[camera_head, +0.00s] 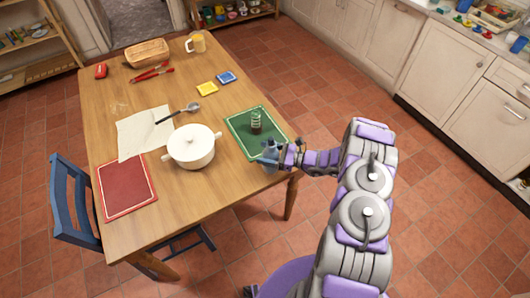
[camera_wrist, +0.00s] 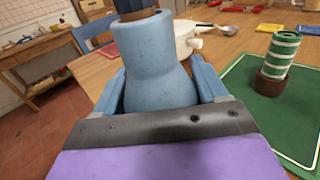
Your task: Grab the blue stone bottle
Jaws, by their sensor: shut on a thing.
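The blue stone bottle (camera_wrist: 155,75) is close in the wrist view, light blue with a wide body, a narrower neck and a dark stopper. My gripper (camera_wrist: 160,95) is shut on its body, one blue finger on each side. In the head view my gripper (camera_head: 272,156) is at the table's near right edge, beside the green mat. The bottle (camera_head: 269,149) is small there and partly hidden by the gripper. It looks upright. I cannot tell whether its base touches the table.
A green-and-white striped cylinder with a brown base (camera_head: 256,122) stands on the green mat (camera_head: 240,135). A white pot (camera_head: 193,148), a red mat (camera_head: 125,188), a cloth (camera_head: 140,133) and a ladle (camera_head: 190,107) are on the wooden table (camera_head: 190,205). A blue chair (camera_head: 75,205) stands at left.

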